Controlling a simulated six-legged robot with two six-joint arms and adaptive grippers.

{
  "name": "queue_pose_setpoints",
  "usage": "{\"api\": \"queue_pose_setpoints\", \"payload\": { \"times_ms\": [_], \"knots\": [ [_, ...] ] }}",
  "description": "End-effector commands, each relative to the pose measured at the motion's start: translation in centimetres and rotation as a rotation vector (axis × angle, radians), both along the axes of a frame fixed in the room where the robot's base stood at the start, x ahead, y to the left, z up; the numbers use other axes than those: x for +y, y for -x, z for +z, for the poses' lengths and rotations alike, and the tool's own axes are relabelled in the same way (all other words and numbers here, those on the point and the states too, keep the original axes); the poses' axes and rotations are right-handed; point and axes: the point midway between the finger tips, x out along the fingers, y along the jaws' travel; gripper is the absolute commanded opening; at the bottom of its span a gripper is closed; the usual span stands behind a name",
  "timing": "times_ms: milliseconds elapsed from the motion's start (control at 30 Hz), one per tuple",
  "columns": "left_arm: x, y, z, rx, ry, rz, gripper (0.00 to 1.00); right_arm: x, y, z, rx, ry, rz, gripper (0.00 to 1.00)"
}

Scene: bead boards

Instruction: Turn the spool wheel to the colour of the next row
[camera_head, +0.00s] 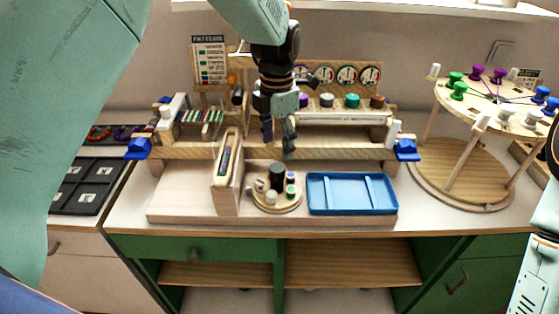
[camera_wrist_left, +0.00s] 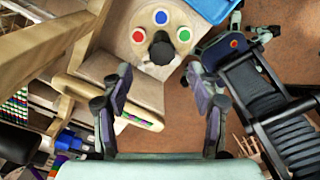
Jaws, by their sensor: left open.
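The spool wheel (camera_head: 262,204) is a round wooden disc on the pale bench base, with a dark upright knob (camera_head: 277,177) at its middle and small coloured spools around it. In the left wrist view the wheel (camera_wrist_left: 126,42) shows red, blue and green spool tops beside the dark knob (camera_wrist_left: 161,50). My left gripper (camera_head: 278,143) is open and empty, apart from the knob. Its spread fingers (camera_wrist_left: 160,108) frame the space below the knob in the wrist view. The pattern card (camera_head: 208,60) stands at the back left; its rows are too small to read.
A wooden upright with a coloured strip (camera_head: 226,158) stands close left of the wheel. A blue tray (camera_head: 352,208) lies just right. Behind is a wooden loom frame with beads (camera_head: 199,116). A round-tiered peg stand (camera_head: 450,178) is farther right.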

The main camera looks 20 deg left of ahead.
Motion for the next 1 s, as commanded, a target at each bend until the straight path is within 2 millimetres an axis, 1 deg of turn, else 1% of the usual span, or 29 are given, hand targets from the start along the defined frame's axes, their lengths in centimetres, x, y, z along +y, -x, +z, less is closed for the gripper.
{"api": "queue_pose_setpoints", "payload": {
  "times_ms": [33, 200, 400, 533, 800, 1000],
  "knots": [
    [0.0, 0.2, -0.9, 0.004, -0.001, 0.000, 0.60, 0.0, 0.0, -0.1, 0.000, 0.000, 0.000, 0.32],
    [-0.1, 0.5, -3.7, 0.006, -0.001, -0.001, 0.60, 0.0, 0.0, -0.2, 0.001, 0.000, 0.000, 0.32],
    [-0.1, 0.3, -6.0, 0.002, 0.000, 0.000, 0.60, 0.0, 0.0, -0.3, 0.001, 0.000, 0.000, 0.32],
    [-0.2, 0.2, -6.7, 0.001, 0.000, 0.000, 0.60, 0.0, 0.0, -0.3, 0.001, 0.000, 0.000, 0.32],
    [-0.2, 0.0, -6.8, 0.001, 0.001, 0.000, 0.60, 0.0, 0.0, -0.3, 0.000, 0.000, 0.000, 0.32],
    [-0.2, 0.0, -6.8, 0.001, 0.000, 0.000, 0.43, 0.0, 0.0, -0.3, 0.000, 0.000, 0.000, 0.32]
  ]
}}
